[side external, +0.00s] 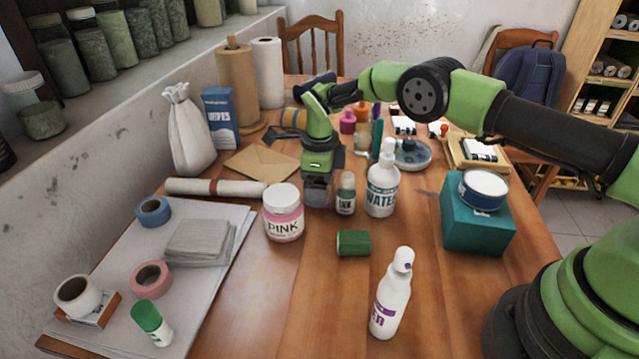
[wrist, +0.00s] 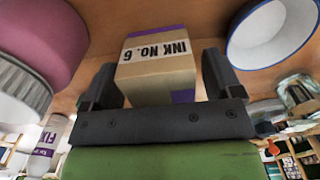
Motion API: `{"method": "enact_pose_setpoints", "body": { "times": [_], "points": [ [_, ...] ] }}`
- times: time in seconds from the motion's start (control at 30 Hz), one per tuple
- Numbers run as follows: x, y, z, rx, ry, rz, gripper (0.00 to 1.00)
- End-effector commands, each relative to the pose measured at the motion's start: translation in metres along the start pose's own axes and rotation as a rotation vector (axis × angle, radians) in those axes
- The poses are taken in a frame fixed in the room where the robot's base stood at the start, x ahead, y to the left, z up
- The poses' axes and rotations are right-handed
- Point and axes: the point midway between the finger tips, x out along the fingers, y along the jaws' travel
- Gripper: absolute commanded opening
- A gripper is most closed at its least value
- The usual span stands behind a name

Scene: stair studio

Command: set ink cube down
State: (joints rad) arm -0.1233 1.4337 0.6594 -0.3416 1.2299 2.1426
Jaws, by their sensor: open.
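The ink cube (wrist: 157,72) is a tan box with purple edges and a white label reading "INK No. 6". In the wrist view it sits between the two dark fingers of my gripper (wrist: 158,88), with a small gap showing beside the right finger. In the side view my gripper (side external: 318,191) points down, low over the wooden table, and its fingers mostly hide the cube. My gripper is open around the cube. I cannot tell whether the cube's underside touches the table.
A teal box (side external: 478,222) stands farther right.

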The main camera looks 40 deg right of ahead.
Motion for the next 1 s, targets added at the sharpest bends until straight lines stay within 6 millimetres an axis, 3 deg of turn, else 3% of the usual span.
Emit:
{"method": "enact_pose_setpoints", "body": {
  "times": [0.5,0.87,1.0],
  "points": [
    [-0.102,-0.001,0.001,-0.003,-0.004,-0.002,0.85],
    [-0.118,0.000,0.000,-0.007,-0.002,0.000,0.85],
    [-0.142,0.001,-0.003,-0.094,-0.031,-0.013,0.85]
  ]
}}
